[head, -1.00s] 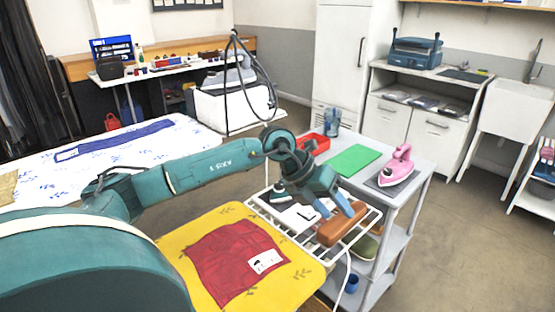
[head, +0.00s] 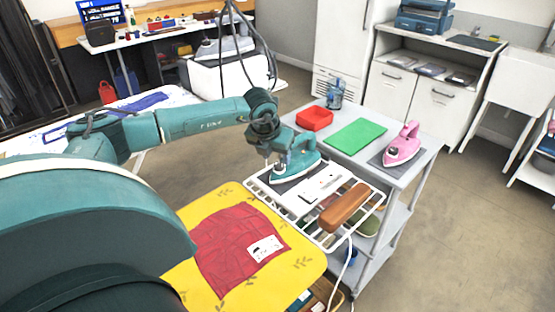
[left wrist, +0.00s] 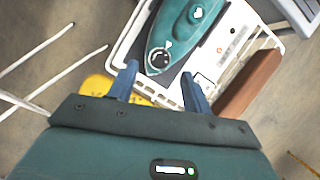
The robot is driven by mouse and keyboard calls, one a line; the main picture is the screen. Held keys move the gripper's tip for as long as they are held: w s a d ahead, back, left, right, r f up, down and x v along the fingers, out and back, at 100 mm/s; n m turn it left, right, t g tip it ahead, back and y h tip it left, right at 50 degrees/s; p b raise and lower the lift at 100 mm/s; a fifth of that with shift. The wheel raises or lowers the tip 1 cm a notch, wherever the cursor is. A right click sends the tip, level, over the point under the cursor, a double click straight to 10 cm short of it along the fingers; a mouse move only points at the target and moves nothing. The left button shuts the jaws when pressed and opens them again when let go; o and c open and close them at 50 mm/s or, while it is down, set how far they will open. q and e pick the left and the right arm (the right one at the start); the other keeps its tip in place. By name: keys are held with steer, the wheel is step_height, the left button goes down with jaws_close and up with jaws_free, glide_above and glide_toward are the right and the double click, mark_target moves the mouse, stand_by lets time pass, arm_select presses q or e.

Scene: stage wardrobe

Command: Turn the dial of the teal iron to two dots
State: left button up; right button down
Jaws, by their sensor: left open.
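The teal iron (head: 297,163) stands on a dark pad at the far end of the white wire rack (head: 330,238). In the left wrist view the iron (left wrist: 187,25) has a round black dial (left wrist: 158,60) with pale marks, and a small white triangle beside it on the body. The marks are too small to read. My left gripper (left wrist: 159,75) is open, its fingers either side of the dial in that view and the jaws empty. In the head view my left gripper (head: 267,158) is at the iron's left end; contact cannot be told. My right gripper is not in view.
The grey cart (head: 400,172) holds a red tray (head: 314,118), a green mat (head: 356,133) and a pink iron (head: 402,145). A red garment (head: 225,245) lies on the yellow ironing board (head: 190,212).

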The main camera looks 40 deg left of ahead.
mark_target(279, 165)
arm_select(q)
steer(key=shift+x, duration=1.8)
steer(key=shift+c, duration=0.4)
steer(key=c, duration=0.9)
